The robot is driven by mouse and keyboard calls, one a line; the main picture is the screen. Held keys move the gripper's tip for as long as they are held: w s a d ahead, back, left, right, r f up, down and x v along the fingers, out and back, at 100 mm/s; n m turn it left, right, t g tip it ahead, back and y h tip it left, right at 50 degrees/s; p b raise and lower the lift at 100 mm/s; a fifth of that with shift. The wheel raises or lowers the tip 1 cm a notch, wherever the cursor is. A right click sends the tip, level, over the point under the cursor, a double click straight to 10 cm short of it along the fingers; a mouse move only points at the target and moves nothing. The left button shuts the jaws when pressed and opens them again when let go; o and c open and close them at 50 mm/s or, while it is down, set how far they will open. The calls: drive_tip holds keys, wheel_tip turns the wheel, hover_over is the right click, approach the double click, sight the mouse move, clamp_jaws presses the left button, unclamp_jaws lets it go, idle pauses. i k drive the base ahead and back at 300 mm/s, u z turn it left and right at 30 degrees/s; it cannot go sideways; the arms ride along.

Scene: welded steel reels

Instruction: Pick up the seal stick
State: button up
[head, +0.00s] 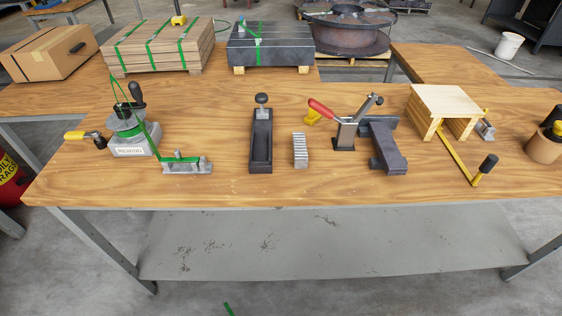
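The seal stick, as far as I can tell, is a short silver ribbed stack (300,150) lying on the wooden workbench (240,190), near the middle of the table in the head view. It lies with its length running away from me, and nothing covers it. To its left, a small gap apart, is a long black holder with a round knob (261,150). To its right, a wider gap apart, stands a red-handled lever tool (345,132). My gripper is not in view.
A green-strapped tensioner (130,130) and a small grey fixture (187,164) stand left. A dark grey block (384,145), wooden stand (450,97) and black-gripped yellow lever (461,165) stand right. Strapped crates (165,50) sit behind. The bench front before the stick is clear.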

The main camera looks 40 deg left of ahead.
sight(300, 152)
drive_tip(key=u, duration=0.85)
drive_tip(key=i, duration=1)
drive_tip(key=z, duration=0.05)
